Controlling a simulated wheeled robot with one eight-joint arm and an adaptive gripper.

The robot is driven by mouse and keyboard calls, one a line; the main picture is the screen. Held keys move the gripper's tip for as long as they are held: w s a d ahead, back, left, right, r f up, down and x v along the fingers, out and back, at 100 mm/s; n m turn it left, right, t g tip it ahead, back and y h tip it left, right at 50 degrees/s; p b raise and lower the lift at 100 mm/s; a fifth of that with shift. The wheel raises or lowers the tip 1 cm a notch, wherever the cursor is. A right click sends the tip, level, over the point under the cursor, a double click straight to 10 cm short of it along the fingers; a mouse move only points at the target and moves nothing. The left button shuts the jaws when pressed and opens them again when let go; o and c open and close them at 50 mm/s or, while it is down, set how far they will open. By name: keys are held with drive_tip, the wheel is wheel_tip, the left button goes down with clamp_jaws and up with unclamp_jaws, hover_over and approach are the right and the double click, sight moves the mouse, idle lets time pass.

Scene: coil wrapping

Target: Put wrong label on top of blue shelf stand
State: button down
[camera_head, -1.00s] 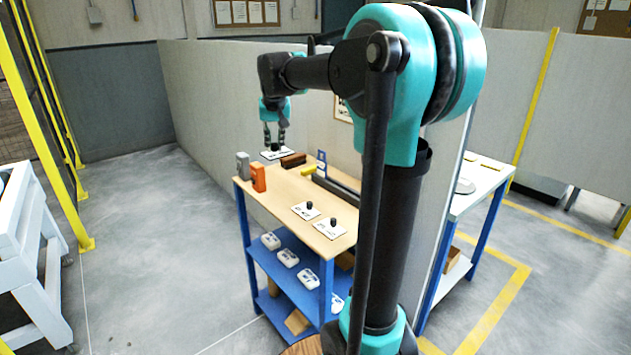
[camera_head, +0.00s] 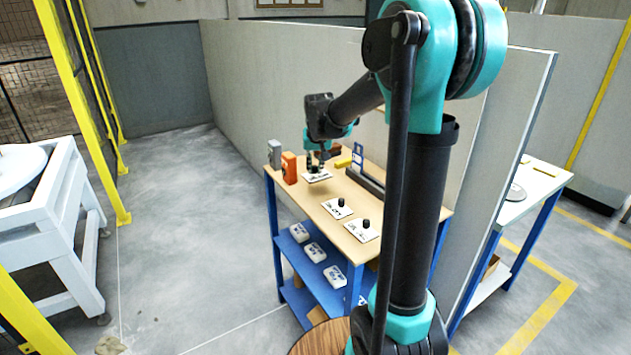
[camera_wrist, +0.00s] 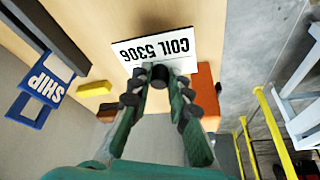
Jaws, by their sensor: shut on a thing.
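A white label with a black knob, reading "COIL 5306" in the wrist view (camera_wrist: 172,49), is held by my gripper (camera_wrist: 160,88). The fingers are closed around its knob. In the head view, my gripper (camera_head: 317,163) and the held label (camera_head: 318,177) are over the far left part of the wooden top of the blue shelf stand (camera_head: 325,199). The label looks level and close to the top; I cannot tell whether it touches. Two similar white labels with black knobs, a nearer one (camera_head: 366,232) and a farther one (camera_head: 335,210), lie on the top.
An orange object (camera_head: 289,167) and a grey one (camera_head: 274,153) stand left of the held label. A blue "SHIP" sign (camera_wrist: 40,92), a yellow block (camera_wrist: 94,88) and a dark bar (camera_head: 366,184) are on the other side. White items (camera_head: 315,252) sit on the blue shelf below.

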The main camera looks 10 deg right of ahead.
sight(315, 176)
drive_tip(key=shift+f, duration=2.8)
drive_tip(key=c, duration=1.4)
unclamp_jaws()
drive_tip(key=v, duration=1.2)
drive_tip(key=shift+r, duration=0.1)
